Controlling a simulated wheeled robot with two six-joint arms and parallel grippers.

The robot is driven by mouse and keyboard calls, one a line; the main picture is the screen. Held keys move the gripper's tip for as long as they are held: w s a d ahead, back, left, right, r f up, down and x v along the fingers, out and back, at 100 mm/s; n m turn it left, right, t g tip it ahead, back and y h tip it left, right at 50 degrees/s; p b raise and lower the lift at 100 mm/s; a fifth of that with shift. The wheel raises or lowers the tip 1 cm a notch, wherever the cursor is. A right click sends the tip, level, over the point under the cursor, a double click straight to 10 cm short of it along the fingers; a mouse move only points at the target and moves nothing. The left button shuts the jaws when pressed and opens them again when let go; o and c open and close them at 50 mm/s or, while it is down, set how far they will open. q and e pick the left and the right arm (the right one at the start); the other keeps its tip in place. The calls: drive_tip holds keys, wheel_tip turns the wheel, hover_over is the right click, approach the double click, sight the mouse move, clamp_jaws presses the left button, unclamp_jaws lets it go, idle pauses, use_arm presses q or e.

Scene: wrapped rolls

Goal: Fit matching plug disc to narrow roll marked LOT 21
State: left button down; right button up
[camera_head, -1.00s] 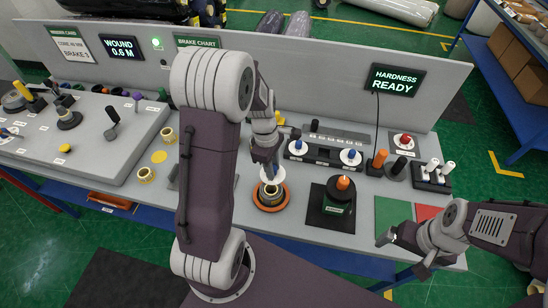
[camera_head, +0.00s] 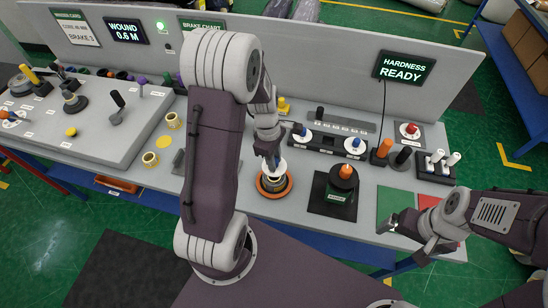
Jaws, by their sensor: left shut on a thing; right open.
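My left gripper (camera_head: 270,158) points down over the bench, shut on the blue knob of a white plug disc (camera_head: 277,168). The disc is just above a short roll (camera_head: 272,184) standing in an orange ring (camera_head: 273,194). I cannot tell whether disc and roll touch, and no lot mark is readable on the roll. Other white discs with blue knobs sit on a black rack, one at its left (camera_head: 302,136) and one at its right (camera_head: 355,146). My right gripper (camera_head: 388,228) is open and empty near the bench's front right.
A black device with an orange knob (camera_head: 345,172) stands right of the roll. A green pad (camera_head: 391,203) lies near the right gripper.

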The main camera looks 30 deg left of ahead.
use_arm(q)
drive_tip(key=shift+s+f+b, duration=0.1)
drive_tip(key=shift+f+b, duration=0.6)
drive_tip(key=shift+f, duration=0.85)
use_arm(e)
wheel_tip(320, 180, down, 2)
drive_tip(key=shift+f, duration=0.1)
use_arm(q)
drive_tip(key=shift+r, duration=0.1)
use_arm(e)
drive_tip(key=shift+s+r, duration=0.1)
drive_tip(key=shift+r, duration=0.15)
use_arm(q)
drive_tip(key=shift+p, duration=0.3)
use_arm(e)
drive_tip(key=shift+r, duration=0.1)
use_arm(q)
drive_tip(key=shift+p, duration=0.5)
use_arm(e)
drive_tip(key=shift+r, duration=0.5)
use_arm(q)
drive_tip(key=shift+f+b, duration=0.9)
drive_tip(key=shift+f, duration=0.55)
use_arm(e)
drive_tip(key=shift+f, duration=0.85)
use_arm(q)
drive_tip(key=c, duration=1.1)
unclamp_jaws()
